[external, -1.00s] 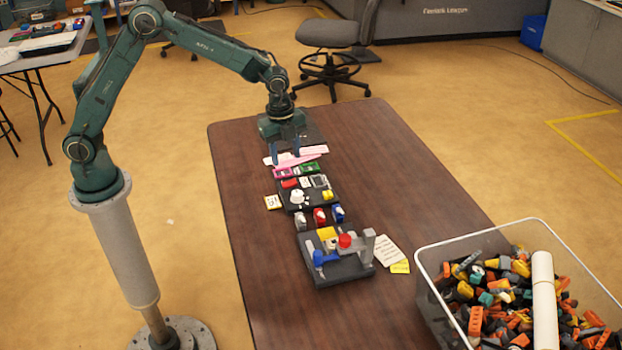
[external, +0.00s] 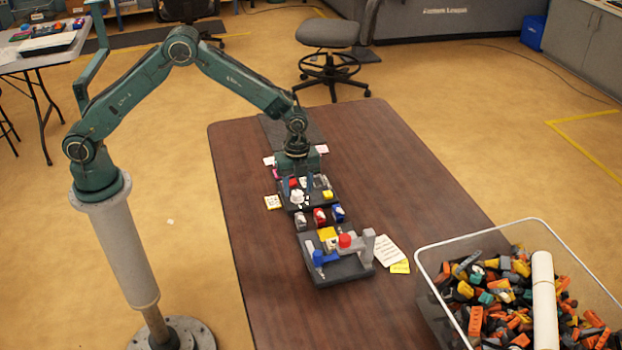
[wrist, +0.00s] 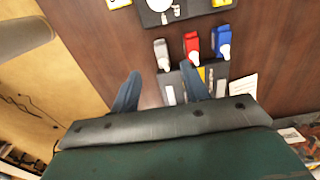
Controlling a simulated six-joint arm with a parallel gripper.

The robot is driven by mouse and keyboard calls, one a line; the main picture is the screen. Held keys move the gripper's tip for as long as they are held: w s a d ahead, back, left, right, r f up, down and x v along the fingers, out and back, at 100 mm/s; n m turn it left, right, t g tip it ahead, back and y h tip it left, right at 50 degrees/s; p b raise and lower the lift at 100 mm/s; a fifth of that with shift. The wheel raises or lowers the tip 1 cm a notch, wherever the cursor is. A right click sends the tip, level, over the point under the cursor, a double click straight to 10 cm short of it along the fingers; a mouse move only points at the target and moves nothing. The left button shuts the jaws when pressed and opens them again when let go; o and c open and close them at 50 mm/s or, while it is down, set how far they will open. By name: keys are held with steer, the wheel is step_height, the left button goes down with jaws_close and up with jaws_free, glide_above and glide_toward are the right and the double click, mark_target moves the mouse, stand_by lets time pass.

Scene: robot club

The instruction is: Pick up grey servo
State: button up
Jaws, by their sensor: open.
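The grey servo (external: 300,220) stands on the table at the left end of a row of servos, left of the red servo (external: 320,217) and the blue servo (external: 338,213). In the wrist view the grey servo (wrist: 162,52) shows just beyond the space between my fingers, with the red servo (wrist: 192,45) and blue servo (wrist: 223,42) to its right. My gripper (external: 299,184) points down above the dark tray behind the row. Its fingers are apart with nothing between them, as the wrist view of my gripper (wrist: 160,70) also shows.
The dark tray (external: 286,204) with small parts lies behind the servos. A dark fixture (external: 335,274) with blue, yellow, red and grey parts stands in front. Paper notes (external: 388,248) lie right of it. A bin of bricks (external: 470,330) is at the lower right.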

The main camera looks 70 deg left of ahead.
mark_target(299, 214)
steer(key=shift+f, duration=2.9)
steer(key=shift+f, duration=0.1)
steer(key=shift+f, duration=2.45)
jaws_close()
